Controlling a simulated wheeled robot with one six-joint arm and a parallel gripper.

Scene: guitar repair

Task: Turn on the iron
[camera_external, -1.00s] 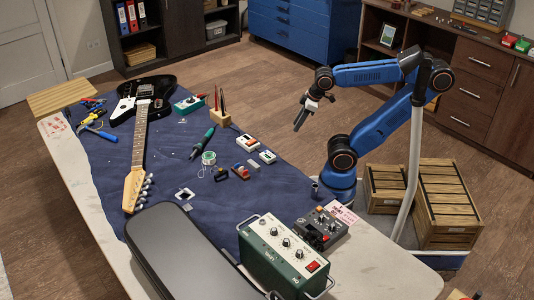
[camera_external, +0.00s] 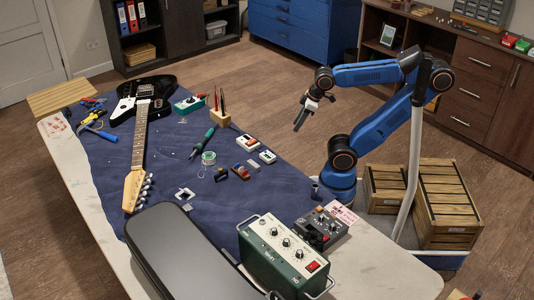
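A soldering iron (camera_external: 203,142) with a green handle lies on the blue mat, in the middle of the table. A small teal box with a dial (camera_external: 189,105) stands behind it, beside the guitar body. I cannot make out a switch on that box or whether it is on. My gripper (camera_external: 299,124) hangs in the air at the right of the table, pointing down and left, apart from the iron and the box. It holds nothing that I can see. Its fingers are too small and dark to tell whether they are open.
A black guitar (camera_external: 139,135) lies at the left on the mat (camera_external: 107,160). A wooden block (camera_external: 218,118) holds upright tools. A green box with knobs and a red switch (camera_external: 286,254), a pedal (camera_external: 321,227) and a black case (camera_external: 189,255) fill the front. Small parts lie mid-mat.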

